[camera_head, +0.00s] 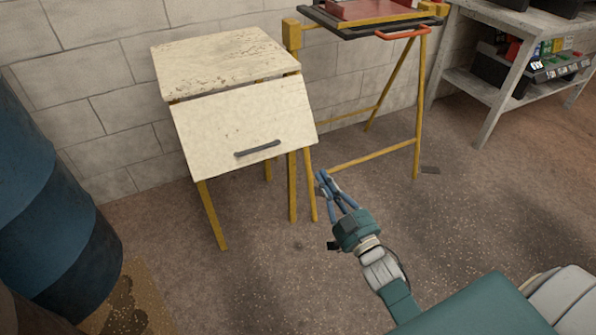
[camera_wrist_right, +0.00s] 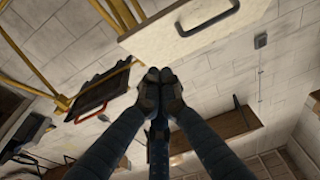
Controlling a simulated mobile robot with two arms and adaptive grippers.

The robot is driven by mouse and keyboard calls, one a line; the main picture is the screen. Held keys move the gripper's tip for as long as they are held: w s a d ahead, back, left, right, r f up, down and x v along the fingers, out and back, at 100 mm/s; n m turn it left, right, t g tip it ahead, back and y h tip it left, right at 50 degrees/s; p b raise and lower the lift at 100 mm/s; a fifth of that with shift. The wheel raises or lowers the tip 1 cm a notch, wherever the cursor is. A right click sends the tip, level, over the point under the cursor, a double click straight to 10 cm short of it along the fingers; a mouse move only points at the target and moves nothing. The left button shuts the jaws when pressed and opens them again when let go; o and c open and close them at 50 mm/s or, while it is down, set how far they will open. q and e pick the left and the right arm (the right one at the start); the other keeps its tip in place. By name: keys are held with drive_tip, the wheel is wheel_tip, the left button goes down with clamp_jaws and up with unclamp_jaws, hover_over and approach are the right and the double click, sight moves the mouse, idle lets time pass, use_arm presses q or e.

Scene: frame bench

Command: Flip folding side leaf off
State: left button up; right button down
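The folding side leaf (camera_head: 215,118) is a pale, worn panel with a dark bar handle (camera_head: 257,149). It slopes down and outward from the front edge of the bench top (camera_head: 215,62), neither level nor hanging straight down. The leaf (camera_wrist_right: 165,36) and its handle (camera_wrist_right: 208,18) also show at the top of the right wrist view. My right gripper (camera_head: 324,182) is to the right of the leaf's lower right corner, apart from it. In the right wrist view its fingertips (camera_wrist_right: 160,78) are together with nothing between them. My left gripper is not in view.
A yellow-legged stand with a dark tray (camera_head: 350,28) and red handle (camera_head: 402,33) adjoins the bench on the right. A blue barrel (camera_head: 50,205) stands at the left. A grey shelf (camera_head: 483,88) holds equipment at the right. Floor before the leaf is clear.

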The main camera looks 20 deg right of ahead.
drive_tip(key=b, duration=0.1)
approach(295, 141)
wheel_tip(295, 141, up, 4)
drive_tip(key=w, duration=0.2)
drive_tip(key=w+f, duration=0.1)
drive_tip(key=w+f+b, duration=0.1)
drive_tip(key=shift+w+f, duration=0.25)
drive_tip(key=shift+w, duration=0.1)
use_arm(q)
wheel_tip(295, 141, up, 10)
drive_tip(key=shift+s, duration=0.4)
use_arm(e)
drive_tip(key=shift+w+f, duration=0.1)
drive_tip(key=shift+w, duration=0.15)
use_arm(q)
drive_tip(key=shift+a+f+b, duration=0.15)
drive_tip(key=shift+b, duration=0.5)
use_arm(e)
drive_tip(key=shift+f, duration=0.2)
